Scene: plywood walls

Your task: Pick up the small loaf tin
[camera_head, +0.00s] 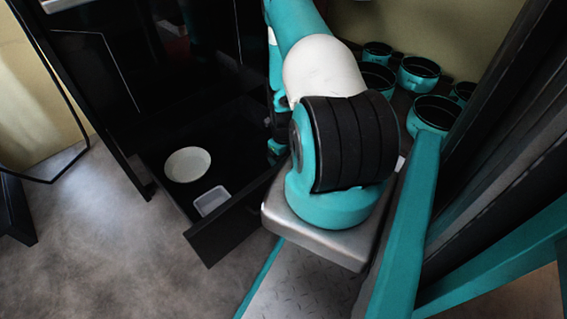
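A small pale rectangular tin (212,200), which looks like the small loaf tin, lies in the open black drawer at lower left of centre. It sits near the drawer's front panel. My gripper (277,146) appears to be low beside the right part of the drawer, to the right of the tin and apart from it. My own arm hides much of it, and its fingers are too dark and small to make out. I cannot tell whether it is open or shut. I see nothing held in it.
A round white dish (187,165) lies in the drawer (222,238) behind the tin. The black cabinet (125,75) rises behind the drawer. Several teal round pots (418,73) stand at the upper right. The grey floor (110,250) at lower left is clear.

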